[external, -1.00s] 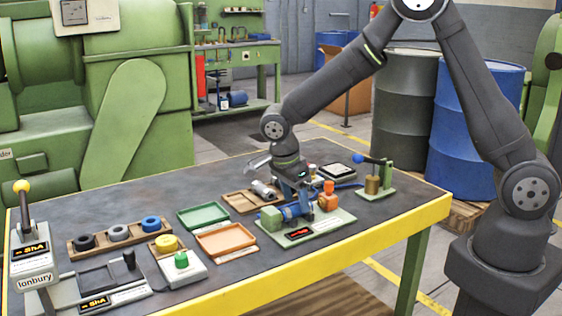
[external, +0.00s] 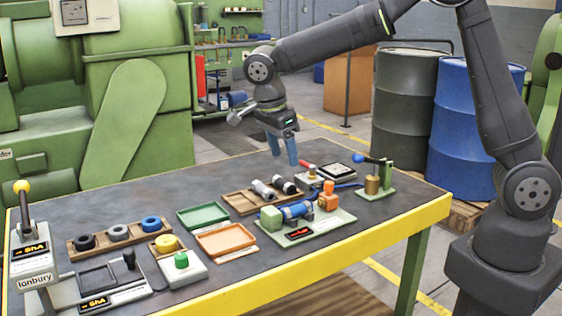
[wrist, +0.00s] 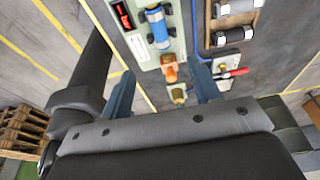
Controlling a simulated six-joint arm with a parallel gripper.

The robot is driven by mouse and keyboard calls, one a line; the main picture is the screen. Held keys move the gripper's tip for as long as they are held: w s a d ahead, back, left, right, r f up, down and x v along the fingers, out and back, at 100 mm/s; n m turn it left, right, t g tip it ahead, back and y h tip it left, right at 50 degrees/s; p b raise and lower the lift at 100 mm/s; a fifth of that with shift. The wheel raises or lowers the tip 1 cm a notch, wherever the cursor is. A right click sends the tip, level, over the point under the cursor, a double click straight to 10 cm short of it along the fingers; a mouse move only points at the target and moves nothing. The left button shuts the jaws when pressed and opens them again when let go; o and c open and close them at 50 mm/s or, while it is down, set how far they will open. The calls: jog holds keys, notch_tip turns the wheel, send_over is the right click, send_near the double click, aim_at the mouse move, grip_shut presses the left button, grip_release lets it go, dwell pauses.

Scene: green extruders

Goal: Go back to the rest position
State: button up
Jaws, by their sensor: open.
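My gripper (external: 283,149) is open and empty. It hangs in the air above the back part of the table (external: 330,240), clear of everything on it. In the wrist view its two blue fingers (wrist: 163,92) stand wide apart with nothing between them near the tips. The blue cylinder also shows in the wrist view (wrist: 158,27).
A wooden tray (external: 240,205) holds dark-and-silver cylinders. Green (external: 203,215) and orange (external: 225,241) trays lie left of the plate. Barrels (external: 405,105) stand behind. The air around my gripper is clear.

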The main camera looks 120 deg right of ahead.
aim_at(296, 205)
jog(key=x, duration=1.5)
jog(key=shift+s, duration=0.1)
jog(key=v, duration=0.3)
jog(key=s+v, duration=0.1)
jog(key=v, duration=0.1)
jog(key=s+v, duration=0.1)
jog(key=v, duration=0.2)
jog(key=shift+w+r, duration=0.1)
jog(key=shift+r, duration=0.45)
jog(key=shift+w+d+f+n+t+h, duration=0.45)
jog(key=shift+w+d+f+n, duration=0.55)
jog(key=shift+d+n, duration=1.8)
jog(key=shift+w+d+f+n+t+h, duration=0.6)
jog(key=shift+w+d+n, duration=0.6)
jog(key=shift+d+n, duration=1.5)
jog(key=shift+w+d+f+n+t+h, duration=0.35)
jog(key=shift+w+d+f+n, duration=0.65)
jog(key=shift+d+n, duration=1.8)
jog(key=shift+w+a+r+n, duration=0.1)
jog(key=shift+a+n, duration=0.4)
